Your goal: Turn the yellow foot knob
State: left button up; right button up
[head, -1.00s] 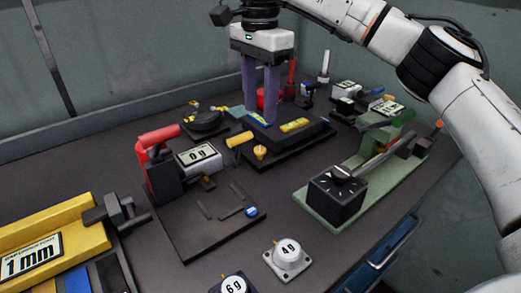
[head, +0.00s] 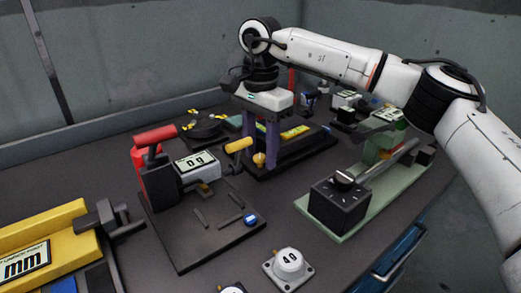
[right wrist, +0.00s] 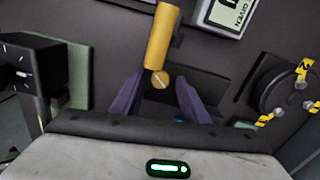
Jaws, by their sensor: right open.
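The small round yellow knob (head: 259,160) sits at the near edge of a black device base (head: 290,160). In the right wrist view the knob (right wrist: 160,79) shows a slotted face between my fingers. A larger yellow cylinder (head: 238,145) lies beside it, and this cylinder also shows in the right wrist view (right wrist: 158,38). My right gripper (head: 260,148) is open, pointing down, with its purple fingers on either side of the knob in the picture. I cannot tell whether a finger touches it. My left gripper is out of view.
A black dial box (head: 338,205) on a green base stands right. A "4 g" weight (head: 288,266) lies in front.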

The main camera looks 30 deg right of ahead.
jog(key=shift+c, duration=0.3)
grip_shut()
jog(key=shift+r, duration=0.1)
jog(key=shift+m+p, duration=1.35)
jog(key=shift+m, duration=0.35)
jog(key=m+p, duration=0.1)
jog(key=m, duration=0.1)
jog(key=shift+m, duration=0.3)
jog(key=shift+m+p, duration=0.35)
jog(key=shift+m, duration=0.25)
